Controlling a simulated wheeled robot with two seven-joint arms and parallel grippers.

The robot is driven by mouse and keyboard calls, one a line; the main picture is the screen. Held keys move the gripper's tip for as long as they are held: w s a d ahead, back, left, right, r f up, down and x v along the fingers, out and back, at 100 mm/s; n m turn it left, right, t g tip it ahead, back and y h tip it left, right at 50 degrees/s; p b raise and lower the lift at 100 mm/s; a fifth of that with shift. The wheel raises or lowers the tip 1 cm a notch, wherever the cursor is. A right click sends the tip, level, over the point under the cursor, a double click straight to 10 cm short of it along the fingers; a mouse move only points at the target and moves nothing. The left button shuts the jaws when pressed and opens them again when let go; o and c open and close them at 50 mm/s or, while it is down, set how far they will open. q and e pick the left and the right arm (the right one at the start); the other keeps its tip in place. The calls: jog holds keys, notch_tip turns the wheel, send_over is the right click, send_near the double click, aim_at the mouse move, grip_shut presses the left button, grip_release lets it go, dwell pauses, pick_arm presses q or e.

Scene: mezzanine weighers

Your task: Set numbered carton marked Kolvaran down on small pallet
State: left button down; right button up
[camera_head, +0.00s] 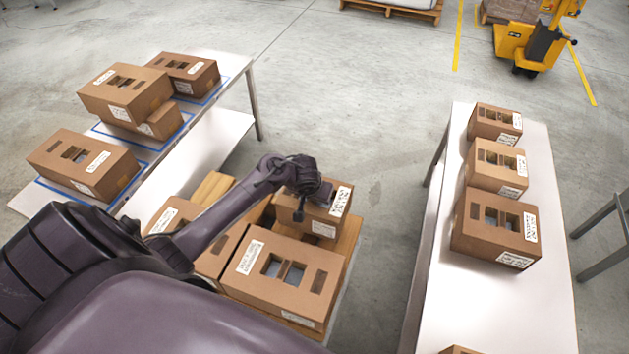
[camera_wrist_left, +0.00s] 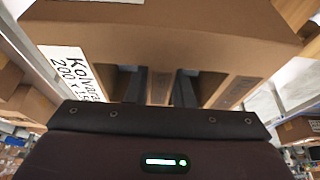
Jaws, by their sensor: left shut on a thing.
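My left gripper (camera_head: 300,207) is shut on a brown carton (camera_head: 322,222) with white labels. In the left wrist view its label (camera_wrist_left: 75,72) reads "Kolvaran" with a number under it. There the fingers (camera_wrist_left: 160,80) reach into two openings and grip the strip between them. The carton (camera_wrist_left: 170,25) is over the far right part of the small wooden pallet (camera_head: 352,236). I cannot tell whether its underside touches the pallet. Several other cartons (camera_head: 290,262) stand on the pallet, partly hidden by my arm. My right gripper is not in view.
A left table (camera_head: 226,72) with blue-marked places bears several cartons (camera_head: 125,92). A long white table (camera_head: 437,252) at right bears more cartons (camera_head: 497,226). A yellow truck (camera_head: 528,42) stands at the back. The floor between the tables beyond the pallet is clear.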

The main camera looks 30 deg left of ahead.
pick_arm(q)
jog(key=shift+f+b, duration=2.3)
jog(key=shift+f, duration=1.35)
jog(key=shift+f, duration=0.25)
jog(key=c, duration=1.2)
grip_release()
jog(key=shift+o, duration=0.2)
